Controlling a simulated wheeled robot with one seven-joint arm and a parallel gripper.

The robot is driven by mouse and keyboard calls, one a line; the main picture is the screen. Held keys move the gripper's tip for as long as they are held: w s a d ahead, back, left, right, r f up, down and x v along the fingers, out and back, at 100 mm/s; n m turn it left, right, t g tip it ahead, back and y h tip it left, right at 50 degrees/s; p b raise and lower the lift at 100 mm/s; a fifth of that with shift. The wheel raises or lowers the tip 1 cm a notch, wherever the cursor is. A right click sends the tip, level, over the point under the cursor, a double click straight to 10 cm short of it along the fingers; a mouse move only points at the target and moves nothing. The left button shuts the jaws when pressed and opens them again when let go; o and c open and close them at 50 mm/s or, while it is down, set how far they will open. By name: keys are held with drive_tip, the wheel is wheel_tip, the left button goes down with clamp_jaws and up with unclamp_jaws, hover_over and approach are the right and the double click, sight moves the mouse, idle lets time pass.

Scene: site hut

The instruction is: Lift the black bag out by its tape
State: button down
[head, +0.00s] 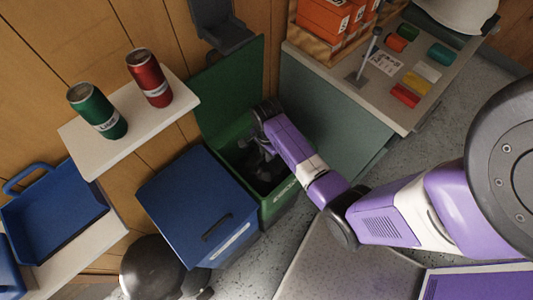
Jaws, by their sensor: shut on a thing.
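The black bag (258,172) lies inside the green bin (277,204), which stands with its green lid (228,88) raised against the wall. My gripper (262,147) is down at the bin's opening, over the bag, with the arm reaching in from the right. My gripper is shut on a dark part at the top of the bag. The tape itself is too small and dark to make out. The bag's lower part is hidden by the bin's walls.
A closed blue bin (197,207) stands left of the green one. A shelf (85,150) above holds a green can (97,111) and a red can (149,77). A bench (345,92) with small coloured blocks stands to the right. A black rounded object (150,268) sits at the lower left.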

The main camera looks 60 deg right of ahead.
drive_tip(key=shift+r+p, duration=4.15)
drive_tip(key=shift+r, duration=0.25)
wheel_tip(320, 180, up, 9)
drive_tip(key=shift+p, duration=0.3)
